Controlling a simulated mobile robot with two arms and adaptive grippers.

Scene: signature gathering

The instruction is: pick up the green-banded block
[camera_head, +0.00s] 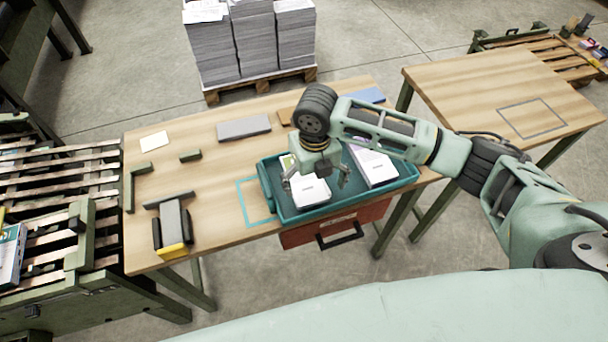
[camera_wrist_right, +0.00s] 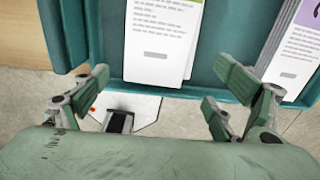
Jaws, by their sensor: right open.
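The green-banded block (camera_head: 311,190) is a white stack of printed sheets with a green band, lying in the teal tray (camera_head: 398,184) on the wooden table. It also shows in the right wrist view (camera_wrist_right: 158,45), with its green band at the top edge. My right gripper (camera_head: 318,181) is open above this block and hides part of it in the head view. In the right wrist view my right gripper's (camera_wrist_right: 165,82) fingers are spread wide, with nothing between them in contact. My left gripper is not in view.
A purple-banded block (camera_head: 371,166) lies in the same tray, to the right. A grey slab (camera_head: 243,127) lies behind. Paper stacks (camera_head: 251,40) stand on a pallet beyond the table.

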